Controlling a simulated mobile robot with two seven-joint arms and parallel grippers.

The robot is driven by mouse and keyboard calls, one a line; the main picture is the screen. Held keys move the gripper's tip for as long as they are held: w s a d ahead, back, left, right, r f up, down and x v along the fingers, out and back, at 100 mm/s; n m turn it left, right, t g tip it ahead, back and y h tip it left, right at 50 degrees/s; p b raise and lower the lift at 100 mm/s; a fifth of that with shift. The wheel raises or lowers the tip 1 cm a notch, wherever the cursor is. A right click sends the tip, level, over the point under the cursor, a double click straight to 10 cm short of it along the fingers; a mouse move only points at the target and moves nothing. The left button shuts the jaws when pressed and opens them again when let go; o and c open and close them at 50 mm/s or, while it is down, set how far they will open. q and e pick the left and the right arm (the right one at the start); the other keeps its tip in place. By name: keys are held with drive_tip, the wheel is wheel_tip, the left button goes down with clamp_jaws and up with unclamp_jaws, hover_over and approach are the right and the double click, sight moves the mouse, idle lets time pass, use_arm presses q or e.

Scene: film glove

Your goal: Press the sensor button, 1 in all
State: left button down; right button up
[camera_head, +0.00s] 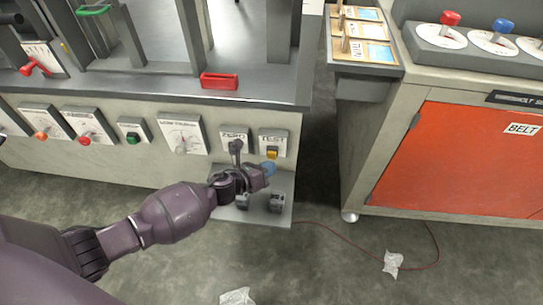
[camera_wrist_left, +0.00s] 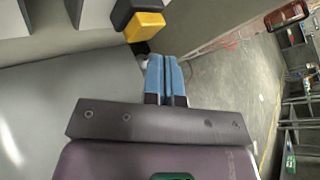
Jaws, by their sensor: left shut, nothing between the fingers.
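My left gripper (camera_head: 268,169) is in front of the grey machine's front panel, just below the yellow button (camera_head: 272,152) on the plate marked TEST. No label reads "sensor", so I cannot tell if this is the sensor button. In the left wrist view the blue fingertips (camera_wrist_left: 166,78) are together with nothing between them. A yellow and black block (camera_wrist_left: 143,27), seemingly that same button, is just beyond them, a little left. I see a gap between them and no clear contact. My right gripper is not in view.
A ZERO plate with a dark lever (camera_head: 236,147) is left of the TEST plate. A low grey shelf (camera_head: 283,184) with dark blocks (camera_head: 277,203) is below. Green (camera_head: 132,138) and red (camera_head: 85,141) buttons are farther left. An orange-doored cabinet (camera_head: 460,160) stands right, across a floor gap.

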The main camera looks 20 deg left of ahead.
use_arm(q)
drive_tip(key=shift+w+a, duration=0.1)
drive_tip(key=shift+w, duration=0.1)
drive_tip(key=shift+w, duration=0.2)
drive_tip(key=shift+w+a, duration=0.15)
drive_tip(key=shift+w, duration=0.3)
idle(1.2)
drive_tip(key=shift+s, duration=0.1)
drive_tip(key=shift+s+d, duration=0.25)
drive_tip(key=shift+s, duration=0.5)
drive_tip(key=shift+s, duration=0.1)
drive_tip(key=s, duration=0.2)
drive_tip(key=s+d, duration=0.1)
drive_tip(key=s, duration=0.1)
drive_tip(key=shift+s+d+p, duration=0.2)
drive_tip(key=shift+s+p, duration=0.1)
drive_tip(key=shift+p, duration=0.05)
